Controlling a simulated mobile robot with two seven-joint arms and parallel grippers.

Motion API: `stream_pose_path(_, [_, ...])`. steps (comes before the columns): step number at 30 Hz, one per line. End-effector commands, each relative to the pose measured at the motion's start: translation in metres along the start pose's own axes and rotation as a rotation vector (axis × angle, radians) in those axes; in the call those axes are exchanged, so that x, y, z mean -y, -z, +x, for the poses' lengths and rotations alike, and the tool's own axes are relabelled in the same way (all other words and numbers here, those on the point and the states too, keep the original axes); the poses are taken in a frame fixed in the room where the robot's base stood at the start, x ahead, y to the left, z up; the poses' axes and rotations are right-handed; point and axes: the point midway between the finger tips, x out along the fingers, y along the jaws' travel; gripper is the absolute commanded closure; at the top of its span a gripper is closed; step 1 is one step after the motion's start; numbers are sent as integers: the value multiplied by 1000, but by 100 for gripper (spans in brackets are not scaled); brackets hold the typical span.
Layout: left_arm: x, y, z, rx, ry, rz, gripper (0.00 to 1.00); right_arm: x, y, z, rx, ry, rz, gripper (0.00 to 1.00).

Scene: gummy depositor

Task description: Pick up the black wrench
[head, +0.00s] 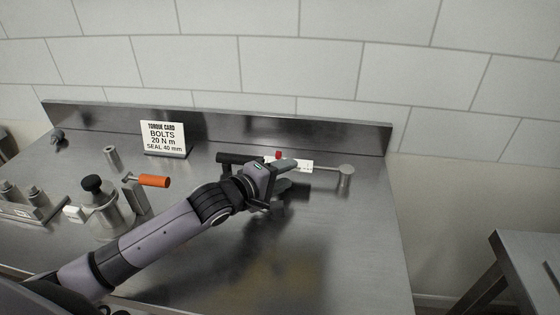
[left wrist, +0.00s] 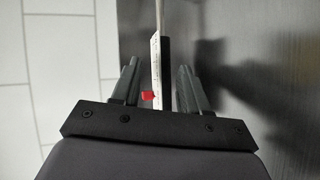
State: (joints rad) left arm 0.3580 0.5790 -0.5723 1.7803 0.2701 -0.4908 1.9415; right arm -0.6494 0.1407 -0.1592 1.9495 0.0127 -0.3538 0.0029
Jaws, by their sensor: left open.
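The black wrench has a black handle (head: 236,158), a red mark, a white scale plate and a thin silver shaft (head: 325,168). It lies left to right near the back of the steel bench, its right end at a round metal piece. My left gripper (head: 287,174) is open at the wrench's middle and hides part of it. In the left wrist view the wrench (left wrist: 156,50) runs between the two open fingers (left wrist: 157,75), with a gap to each. Whether it is raised off the bench I cannot tell. My right gripper is out of view.
A torque card (head: 163,138) stands behind. An orange-handled tool (head: 154,181), a steel canister with a black knob (head: 104,208) and small metal parts stand at the left. The bench's raised back edge (head: 300,130) is close behind the wrench. The front right of the bench is clear.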

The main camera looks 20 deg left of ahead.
Motion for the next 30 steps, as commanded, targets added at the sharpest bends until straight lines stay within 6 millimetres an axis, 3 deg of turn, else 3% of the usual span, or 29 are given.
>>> stream_pose_path(18, [3,-2,56,-1,0,0,56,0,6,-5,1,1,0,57])
stream_pose_path(29, [3,-2,61,0,0,1,56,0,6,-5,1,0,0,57])
stream_pose_path(30, [3,-2,61,0,0,1,66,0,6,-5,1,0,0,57])
